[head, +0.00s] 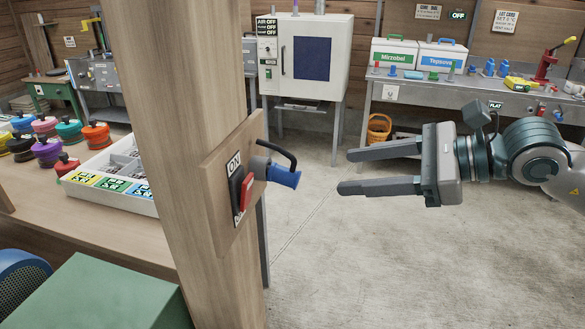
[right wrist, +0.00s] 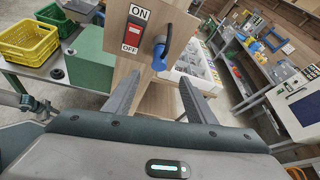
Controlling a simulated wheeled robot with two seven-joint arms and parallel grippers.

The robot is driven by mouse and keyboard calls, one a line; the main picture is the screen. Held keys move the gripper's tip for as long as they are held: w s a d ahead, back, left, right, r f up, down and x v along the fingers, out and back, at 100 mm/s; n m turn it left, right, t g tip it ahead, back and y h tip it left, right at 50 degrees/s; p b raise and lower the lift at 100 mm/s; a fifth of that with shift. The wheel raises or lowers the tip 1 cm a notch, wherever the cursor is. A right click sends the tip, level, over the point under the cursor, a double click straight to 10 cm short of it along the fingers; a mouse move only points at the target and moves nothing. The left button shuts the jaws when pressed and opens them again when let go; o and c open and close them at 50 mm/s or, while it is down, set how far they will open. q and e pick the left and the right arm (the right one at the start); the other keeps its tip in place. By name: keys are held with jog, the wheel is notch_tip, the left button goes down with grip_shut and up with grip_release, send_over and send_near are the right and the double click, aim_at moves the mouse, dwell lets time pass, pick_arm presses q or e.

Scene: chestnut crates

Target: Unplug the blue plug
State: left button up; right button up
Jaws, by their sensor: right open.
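The blue plug (head: 284,176) sits in a grey socket on a wooden board (head: 222,180) fixed to a wooden post. A dark cable loops over the plug. A red switch (head: 246,192) on a dark plate marked ON is on the same board. My right gripper (head: 350,171) is open and empty, to the right of the plug and apart from it, its fingers pointing left toward it. In the right wrist view the plug (right wrist: 160,52) shows ahead, between and beyond the two open fingers (right wrist: 157,92). My left gripper is not in view.
The wooden post (head: 165,130) stands at the left front. Behind it a bench holds a white tray (head: 110,185) and several coloured lidded pots. A green box (head: 95,295) is at the lower left. A white cabinet (head: 308,60) stands at the back. The floor right of the post is clear.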

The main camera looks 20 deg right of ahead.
aim_at(299, 178)
pick_arm(q)
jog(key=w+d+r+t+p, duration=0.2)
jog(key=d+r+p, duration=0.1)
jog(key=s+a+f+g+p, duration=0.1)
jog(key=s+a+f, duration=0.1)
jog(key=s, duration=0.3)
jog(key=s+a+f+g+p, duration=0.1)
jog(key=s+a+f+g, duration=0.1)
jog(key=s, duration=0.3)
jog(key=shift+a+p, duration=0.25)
jog(key=shift+p, duration=0.05)
pick_arm(e)
jog(key=x, duration=1.3)
jog(key=shift+a, duration=0.15)
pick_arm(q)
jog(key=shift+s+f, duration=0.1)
pick_arm(e)
grip_shut()
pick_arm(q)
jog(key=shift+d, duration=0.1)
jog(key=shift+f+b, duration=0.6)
pick_arm(e)
jog(key=shift+s+d, duration=0.3)
jog(key=shift+d, duration=0.25)
